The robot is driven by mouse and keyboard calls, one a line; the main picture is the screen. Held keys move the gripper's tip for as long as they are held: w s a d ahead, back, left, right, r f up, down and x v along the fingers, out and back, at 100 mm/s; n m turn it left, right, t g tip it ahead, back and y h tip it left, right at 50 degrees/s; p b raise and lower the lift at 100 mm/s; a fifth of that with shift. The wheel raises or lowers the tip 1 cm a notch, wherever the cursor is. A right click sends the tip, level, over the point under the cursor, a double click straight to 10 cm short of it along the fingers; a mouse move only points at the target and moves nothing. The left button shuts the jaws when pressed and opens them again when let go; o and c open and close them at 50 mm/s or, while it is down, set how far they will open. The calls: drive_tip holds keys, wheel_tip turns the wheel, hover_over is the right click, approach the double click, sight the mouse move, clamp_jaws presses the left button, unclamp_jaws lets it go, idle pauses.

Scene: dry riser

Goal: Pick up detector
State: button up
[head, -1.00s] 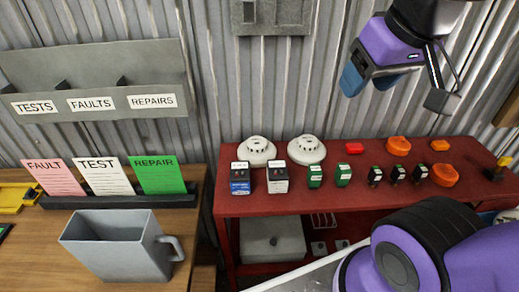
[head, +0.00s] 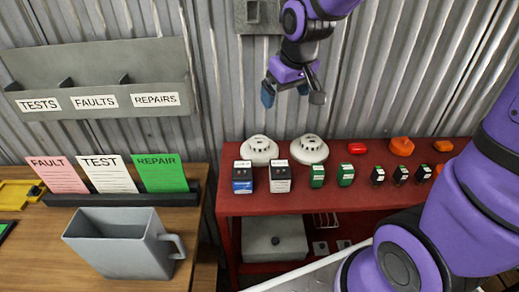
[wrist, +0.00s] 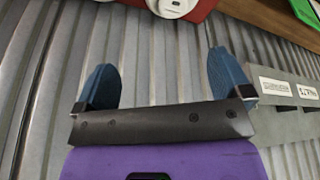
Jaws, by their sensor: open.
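Two round white detectors stand at the back of the red bench, a left detector (head: 259,150) and a right detector (head: 309,149). My gripper (head: 291,97) is in the air above and behind them, near the corrugated wall, pointing down. It is open and empty. In the wrist view the blue fingertips of my gripper (wrist: 163,80) stand wide apart with nothing between them. One white detector (wrist: 178,6) shows at the top edge of the wrist view, partly cut off and beyond the fingers.
The red bench (head: 232,205) also holds boxed batteries (head: 280,177), green and black small blocks, and orange and red beacons (head: 401,146). A grey jug (head: 122,245) and a card rack (head: 120,200) stand on the wooden table. A wall rack (head: 100,80) hangs at left.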

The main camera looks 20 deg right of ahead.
drive_tip(key=n+g, duration=0.1)
approach(260, 140)
drive_tip(key=f, duration=0.3)
drive_tip(key=shift+w+a+y, duration=0.1)
drive_tip(key=shift+w+y, duration=0.15)
drive_tip(key=shift+y, duration=0.05)
drive_tip(key=shift+d+x, duration=0.1)
drive_tip(key=shift+x, duration=1.6)
drive_tip(key=shift+d+x, duration=0.15)
drive_tip(key=shift+x, duration=1.6)
drive_tip(key=shift+w, duration=0.15)
drive_tip(key=shift+r, duration=0.1)
drive_tip(key=c, duration=1.1)
drive_tip(key=shift+o, duration=0.2)
drive_tip(key=shift+r, duration=0.15)
